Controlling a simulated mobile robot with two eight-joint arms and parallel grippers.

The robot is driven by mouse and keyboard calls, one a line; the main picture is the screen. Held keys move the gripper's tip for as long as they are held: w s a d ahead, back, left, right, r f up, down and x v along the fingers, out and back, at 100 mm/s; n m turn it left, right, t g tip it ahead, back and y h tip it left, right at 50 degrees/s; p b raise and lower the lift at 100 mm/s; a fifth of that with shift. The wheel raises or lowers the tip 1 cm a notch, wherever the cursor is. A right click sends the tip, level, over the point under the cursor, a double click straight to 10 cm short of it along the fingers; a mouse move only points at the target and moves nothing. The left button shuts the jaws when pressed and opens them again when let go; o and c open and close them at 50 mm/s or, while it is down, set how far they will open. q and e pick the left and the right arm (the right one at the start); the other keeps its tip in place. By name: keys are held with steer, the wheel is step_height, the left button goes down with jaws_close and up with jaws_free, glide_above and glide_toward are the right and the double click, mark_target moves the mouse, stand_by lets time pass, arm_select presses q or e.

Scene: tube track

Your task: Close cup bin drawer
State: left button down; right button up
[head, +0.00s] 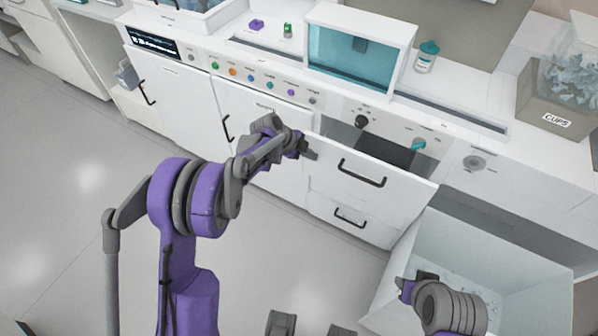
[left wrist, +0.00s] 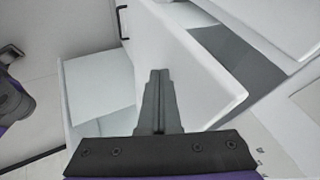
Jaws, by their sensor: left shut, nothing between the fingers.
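A white drawer (head: 345,158) with a dark handle (head: 362,173) stands pulled out below the counter, with a dark inside showing behind its front. My left gripper (head: 308,146) is shut and empty at the left end of that drawer front. In the left wrist view the shut fingers (left wrist: 158,100) lie in front of the white front panel (left wrist: 190,60); I cannot tell if they touch it. A large open white bin drawer (head: 500,245) stands out at the lower right, below the counter box labelled CUPS (head: 556,121). My right gripper (head: 420,283) is over this bin; its fingers are unclear.
A closed lower drawer (head: 350,216) sits under the pulled-out one. Cabinet doors with handles (head: 227,128) run to the left. A glass-fronted box (head: 350,52) and a teal-capped bottle (head: 426,58) stand on the counter. The floor (head: 80,200) at left is clear.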

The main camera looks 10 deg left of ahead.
arm_select(q)
steer(key=w+d, duration=0.2)
steer(key=w, duration=0.6)
steer(key=shift+w, duration=0.15)
steer(key=shift+d+r, duration=0.1)
steer(key=shift+r, duration=0.05)
